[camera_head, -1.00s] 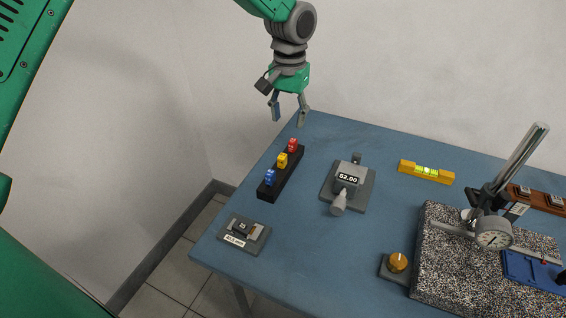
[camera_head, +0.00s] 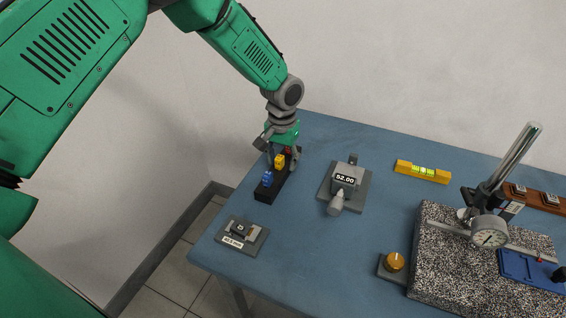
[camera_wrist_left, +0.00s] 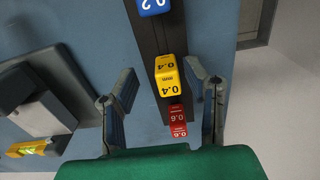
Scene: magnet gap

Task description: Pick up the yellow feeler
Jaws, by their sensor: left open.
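The yellow feeler (camera_head: 280,161), a small block marked 0.4 mm, stands in a black rack (camera_head: 266,192) on the table's left side. A blue feeler (camera_head: 267,179) and a partly covered red feeler (camera_head: 288,150) stand in the same rack, at either side of it. My left gripper (camera_head: 283,163) is open and low over the rack. In the left wrist view, its fingers (camera_wrist_left: 160,78) lie on either side of the yellow feeler (camera_wrist_left: 167,77), with visible space on both sides. The red feeler (camera_wrist_left: 177,118) is nearer the palm. My right gripper is not in view.
A grey device reading 52.00 (camera_head: 345,180) stands right of the rack. A small grey block holder (camera_head: 241,237) lies in front. Farther right are a yellow level (camera_head: 423,172), an orange knob (camera_head: 395,262) and a speckled plate (camera_head: 455,285) with a dial gauge (camera_head: 489,232).

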